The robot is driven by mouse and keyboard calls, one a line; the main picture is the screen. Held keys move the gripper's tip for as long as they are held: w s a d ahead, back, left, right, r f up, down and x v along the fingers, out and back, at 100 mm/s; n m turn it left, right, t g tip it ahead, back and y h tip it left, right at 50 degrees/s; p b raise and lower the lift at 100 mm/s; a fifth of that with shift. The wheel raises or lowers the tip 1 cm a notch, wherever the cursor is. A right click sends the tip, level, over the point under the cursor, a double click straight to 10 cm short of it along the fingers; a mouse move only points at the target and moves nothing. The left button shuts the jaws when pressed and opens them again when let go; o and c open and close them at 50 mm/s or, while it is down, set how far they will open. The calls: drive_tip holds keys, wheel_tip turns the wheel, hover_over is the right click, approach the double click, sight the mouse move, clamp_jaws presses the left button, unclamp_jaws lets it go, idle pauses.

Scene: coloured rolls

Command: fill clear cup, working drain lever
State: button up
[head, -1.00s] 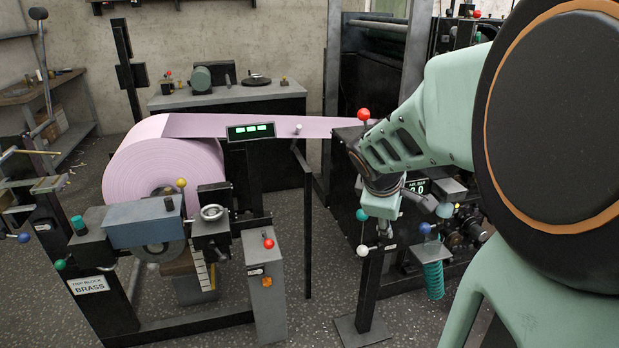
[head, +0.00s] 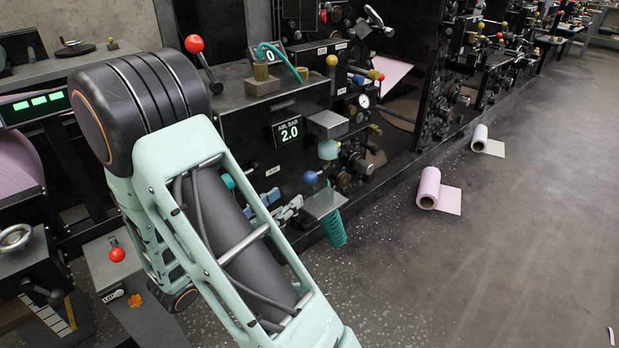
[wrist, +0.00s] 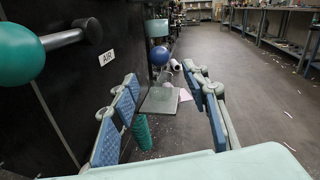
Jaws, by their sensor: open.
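My gripper (head: 281,205) is open and empty, its blue-padded fingers left of a small grey shelf (head: 324,202) on the black machine. In the wrist view, the open fingers (wrist: 165,85) frame that shelf (wrist: 160,101) from a distance. A blue ball knob (head: 310,177), perhaps the drain lever's, sits just above the shelf; it also shows in the wrist view (wrist: 160,57). Above it hangs a teal-tinted bowl (head: 327,149) under a grey block; it also shows in the wrist view (wrist: 157,28). I cannot make out a separate clear cup.
A teal coiled hose (head: 333,228) hangs below the shelf. A teal ball lever (wrist: 20,52) marked AIR juts out at near left. A red ball lever (head: 194,44) stands on the machine top.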

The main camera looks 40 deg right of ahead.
sight(309, 174)
drive_tip(key=b+x, duration=0.2)
drive_tip(key=x, duration=0.8)
drive_tip(key=shift+w+d, duration=0.15)
drive_tip(key=shift+d, duration=0.15)
clamp_jaws()
drive_tip(key=r+y+p, duration=0.1)
drive_tip(key=p, duration=0.2)
drive_tip(key=shift+r+p, duration=0.2)
drive_tip(key=shift+p, duration=0.1)
drive_tip(key=p, duration=0.1)
drive_tip(key=y+p, duration=0.1)
drive_tip(key=p, duration=0.1)
drive_tip(key=shift+r, duration=0.25)
drive_tip(key=shift+y+p, duration=0.5)
drive_tip(key=shift+p, duration=0.05)
drive_tip(key=shift+f+g, duration=0.1)
drive_tip(key=shift+g, duration=0.2)
drive_tip(key=shift+f, duration=0.1)
